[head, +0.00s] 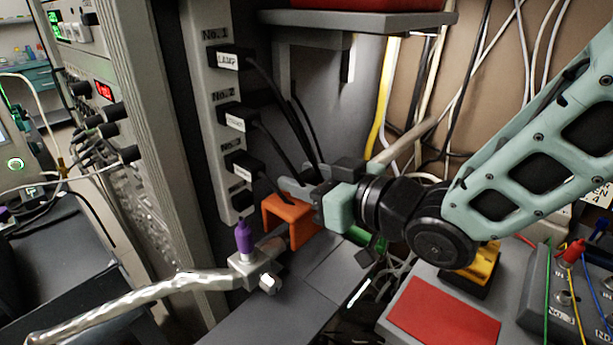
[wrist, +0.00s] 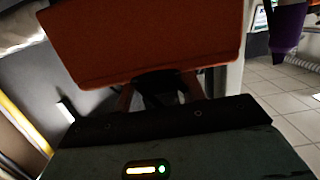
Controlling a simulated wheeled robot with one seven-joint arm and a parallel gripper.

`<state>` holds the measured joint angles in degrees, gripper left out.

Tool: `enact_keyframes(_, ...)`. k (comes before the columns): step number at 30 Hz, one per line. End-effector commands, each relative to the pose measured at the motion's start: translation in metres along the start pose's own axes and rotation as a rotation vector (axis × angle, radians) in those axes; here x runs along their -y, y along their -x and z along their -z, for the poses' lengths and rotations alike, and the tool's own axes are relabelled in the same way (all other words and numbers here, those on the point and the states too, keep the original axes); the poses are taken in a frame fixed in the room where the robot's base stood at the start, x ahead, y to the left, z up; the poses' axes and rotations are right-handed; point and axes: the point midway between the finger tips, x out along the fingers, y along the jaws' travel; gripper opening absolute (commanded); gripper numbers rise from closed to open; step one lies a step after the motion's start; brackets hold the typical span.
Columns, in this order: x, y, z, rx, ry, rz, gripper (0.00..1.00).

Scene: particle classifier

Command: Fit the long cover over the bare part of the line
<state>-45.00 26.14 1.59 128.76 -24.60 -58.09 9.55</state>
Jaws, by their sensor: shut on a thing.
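An orange cover (head: 291,216), shaped like an upside-down channel, is held in my gripper (head: 308,191), which is shut on its upper part. In the wrist view the cover (wrist: 150,42) fills the top middle as a broad orange face. The line runs along the lower left as a crinkled silver wrapped pipe (head: 140,299). It leads to a metal valve block (head: 254,268) with a purple knob (head: 243,237). A short bare metal stretch (head: 272,244) shows between the valve and the cover. Whether the cover touches the line, and the line beyond it, cannot be seen.
A power strip (head: 213,95) with black plugs stands behind, its cables hanging close to my gripper. A grey shelf (head: 357,18) is above. A grey box with a red pad (head: 444,309) and a connector box (head: 568,292) stand at right.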

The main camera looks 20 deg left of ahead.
Motion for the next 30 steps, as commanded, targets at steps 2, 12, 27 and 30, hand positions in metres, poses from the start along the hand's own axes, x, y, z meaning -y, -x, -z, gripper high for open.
enact_keyframes(2, 0.000, -0.001, -0.009, -0.001, 0.000, 0.000, 0.13)
enact_keyframes(12, 0.000, -0.004, -0.026, -0.001, 0.001, 0.000, 0.13)
enact_keyframes(27, 0.000, -0.004, -0.029, -0.001, 0.001, 0.000, 0.13)
enact_keyframes(30, 0.000, -0.004, -0.029, -0.001, 0.001, 0.000, 0.65)
